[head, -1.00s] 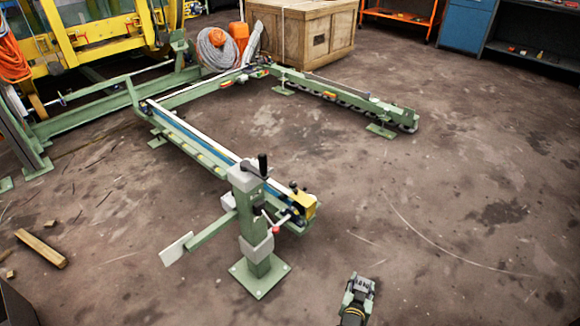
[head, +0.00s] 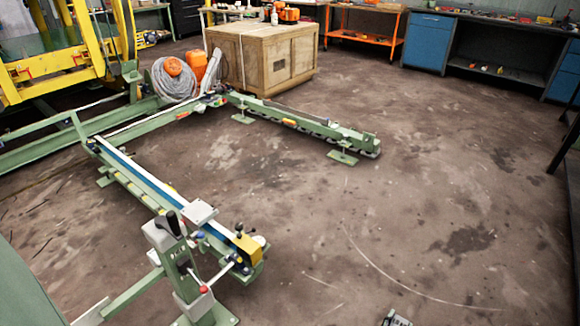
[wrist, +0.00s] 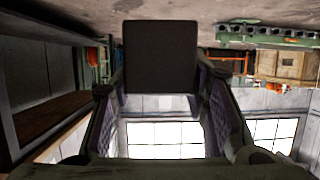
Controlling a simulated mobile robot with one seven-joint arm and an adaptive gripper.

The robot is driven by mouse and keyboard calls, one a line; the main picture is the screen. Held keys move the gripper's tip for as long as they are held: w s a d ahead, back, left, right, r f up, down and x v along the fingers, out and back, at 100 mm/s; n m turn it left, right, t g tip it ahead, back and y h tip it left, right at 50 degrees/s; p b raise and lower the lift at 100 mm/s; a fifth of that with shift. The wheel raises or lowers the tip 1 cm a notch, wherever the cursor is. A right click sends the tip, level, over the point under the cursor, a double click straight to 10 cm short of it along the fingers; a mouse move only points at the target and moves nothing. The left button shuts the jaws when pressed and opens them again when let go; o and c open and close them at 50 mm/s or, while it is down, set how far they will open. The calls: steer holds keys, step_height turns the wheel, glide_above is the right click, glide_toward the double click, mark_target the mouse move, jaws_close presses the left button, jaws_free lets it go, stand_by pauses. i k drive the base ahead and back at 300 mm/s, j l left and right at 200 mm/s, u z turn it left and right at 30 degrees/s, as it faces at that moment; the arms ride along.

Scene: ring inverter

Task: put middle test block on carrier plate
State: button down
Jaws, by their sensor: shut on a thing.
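My gripper (wrist: 160,92) is shut on a dark, square-faced block (wrist: 160,57) in the wrist view. The block sits between the two fingertips; I take it to be the middle test block. In the head view only the end of my gripper (head: 397,319) shows, at the bottom edge, and the block cannot be made out there. A pale square plate (head: 200,212), probably the carrier plate, lies flat and empty on the near end of the green rail. My gripper is right of it, over open floor.
A green post with a black-handled lever (head: 172,224) stands close in front of the plate. A yellow block (head: 247,246) sits at the rail's near end. A wooden crate (head: 262,58) stands behind. The floor (head: 430,190) to the right is clear.

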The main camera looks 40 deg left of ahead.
mark_target(194, 208)
steer(key=i+u, duration=0.2)
steer(key=i, duration=0.2)
steer(key=i+l+u, duration=0.2)
steer(key=i, duration=0.15)
steer(key=i+u, duration=0.2)
steer(key=u, duration=0.2)
steer(key=i+u, duration=0.2)
steer(key=u, duration=0.2)
steer(key=i+l+u, duration=0.15)
steer(key=u, duration=0.25)
steer(key=i+l+u, duration=0.15)
steer(key=u, duration=0.25)
steer(key=i+l+u, duration=0.2)
steer(key=u, duration=0.15)
steer(key=i+l+u, duration=0.15)
steer(key=u, duration=0.2)
steer(key=i+l+u, duration=0.25)
steer(key=l, duration=0.15)
steer(key=i+l, duration=0.25)
steer(key=l, duration=0.3)
